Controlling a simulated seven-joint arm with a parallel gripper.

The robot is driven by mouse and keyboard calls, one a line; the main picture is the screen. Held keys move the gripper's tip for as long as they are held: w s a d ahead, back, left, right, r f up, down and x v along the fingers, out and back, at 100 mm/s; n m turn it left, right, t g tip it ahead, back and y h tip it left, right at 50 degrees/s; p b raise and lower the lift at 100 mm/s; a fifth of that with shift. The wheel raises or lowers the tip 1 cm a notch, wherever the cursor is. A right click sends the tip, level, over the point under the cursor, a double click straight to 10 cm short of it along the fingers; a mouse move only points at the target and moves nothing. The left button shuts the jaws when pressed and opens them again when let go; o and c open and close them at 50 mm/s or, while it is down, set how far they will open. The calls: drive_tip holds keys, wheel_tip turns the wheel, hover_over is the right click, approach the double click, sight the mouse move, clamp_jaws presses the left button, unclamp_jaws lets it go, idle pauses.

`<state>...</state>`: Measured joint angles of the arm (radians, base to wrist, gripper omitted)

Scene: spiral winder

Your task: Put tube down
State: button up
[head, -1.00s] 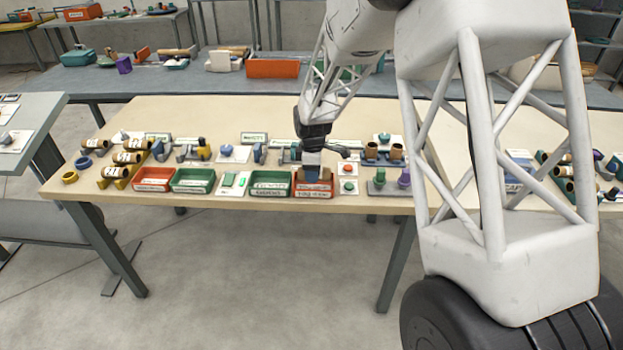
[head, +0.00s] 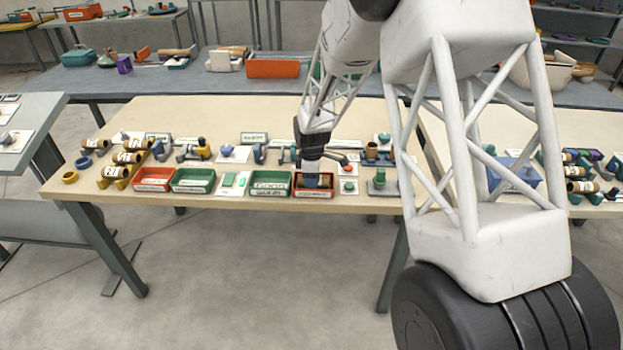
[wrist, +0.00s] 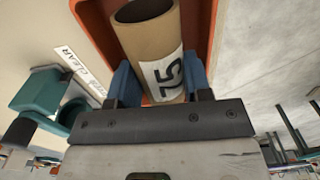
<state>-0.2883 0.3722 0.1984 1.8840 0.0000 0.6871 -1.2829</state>
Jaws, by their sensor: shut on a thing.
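My gripper (head: 313,168) is low over an orange tray (head: 313,194) at the front edge of the cream table. In the wrist view, its blue fingers (wrist: 160,78) are shut on a brown cardboard tube (wrist: 143,45) with a white label and dark marking. The tube's open end faces the top of that view. The orange tray's wall (wrist: 204,45) shows around the tube, which appears to be within or just above the tray. Whether the tube touches the tray floor cannot be told. In the head view my gripper mostly hides the tube.
A green tray (head: 270,190) adjoins on the left. A white card with a green button (head: 348,186) lies close on the right. Fixtures line the table behind. Another green tray (head: 193,187) and an orange-red tray (head: 153,185) stand farther left.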

drive_tip(key=shift+f, duration=0.35)
drive_tip(key=o, duration=0.6)
drive_tip(key=shift+r, duration=0.15)
wheel_tip(320, 180, up, 12)
drive_tip(key=shift+r, duration=0.2)
idle(0.5)
idle(0.8)
